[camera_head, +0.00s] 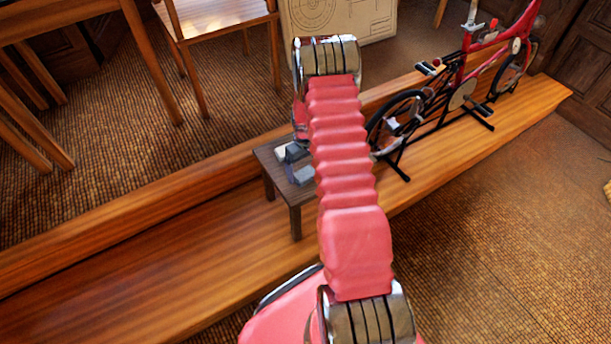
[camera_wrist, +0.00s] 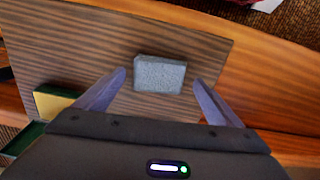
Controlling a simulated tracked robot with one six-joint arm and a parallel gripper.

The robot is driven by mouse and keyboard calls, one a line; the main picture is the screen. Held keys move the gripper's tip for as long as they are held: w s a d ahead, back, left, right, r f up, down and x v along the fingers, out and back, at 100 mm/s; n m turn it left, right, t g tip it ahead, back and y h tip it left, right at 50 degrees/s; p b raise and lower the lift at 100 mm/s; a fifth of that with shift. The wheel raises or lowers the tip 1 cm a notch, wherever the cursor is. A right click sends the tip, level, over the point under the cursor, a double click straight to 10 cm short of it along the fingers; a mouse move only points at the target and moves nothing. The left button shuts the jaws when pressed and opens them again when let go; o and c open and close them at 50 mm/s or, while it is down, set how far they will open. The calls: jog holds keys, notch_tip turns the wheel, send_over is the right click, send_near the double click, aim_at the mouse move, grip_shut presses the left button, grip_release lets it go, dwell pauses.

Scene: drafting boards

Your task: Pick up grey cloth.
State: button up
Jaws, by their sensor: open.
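The grey cloth (camera_wrist: 160,74) looks like a small, speckled, block-shaped bundle in the wrist view. It lies on a small dark wooden table (camera_wrist: 190,40). My gripper (camera_wrist: 158,78) is open, with one finger on the left of the cloth and one on the right. Gaps show on both sides, and how far the fingers are above the tabletop is hard to tell. In the head view the table (camera_head: 266,160) stands left of my arm, which hides part of it and my gripper. Small grey items show on it, but I cannot tell which is the cloth.
A yellow-topped, dark green item (camera_wrist: 52,104) lies left of my gripper. The table stands on a long wooden platform (camera_head: 150,262). A red bicycle (camera_head: 462,95) stands on the platform to the right. A chair (camera_head: 215,20) is behind, and open carpet lies at the right.

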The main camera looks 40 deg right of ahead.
aim_at(305, 173)
jog(key=shift+f, duration=0.9)
jog(key=c, duration=1.1)
jog(key=shift+r, duration=0.1)
jog(key=shift+c, duration=0.2)
notch_tip(305, 173, up, 10)
dwell(0.3)
jog(key=o, duration=0.4)
jog(key=c, duration=0.3)
